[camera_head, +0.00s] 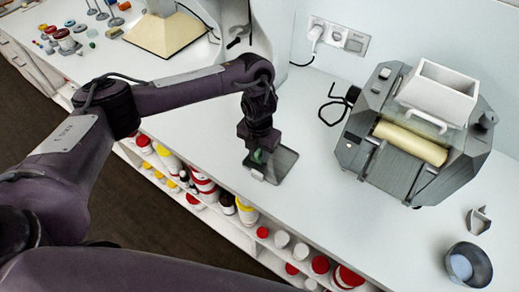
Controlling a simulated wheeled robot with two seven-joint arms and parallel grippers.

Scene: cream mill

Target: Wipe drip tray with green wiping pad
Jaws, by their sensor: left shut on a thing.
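My left gripper (258,157) points down over the drip tray. It is shut on the green wiping pad (259,156), of which only a small green part shows between the fingers. The drip tray (284,164) is a flat dark grey plate with a small light tab at its front edge. It lies on the white counter near the front edge. The pad is over the left part of the tray; I cannot tell whether it touches the surface. My right gripper is not in view.
A grey mill (376,165) with a cream roller and white hopper (438,92) stands right of the tray. A dark bowl (468,265) and a small grey piece (478,220) are at the lower right. Shelves with jars (205,187) run below the counter edge.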

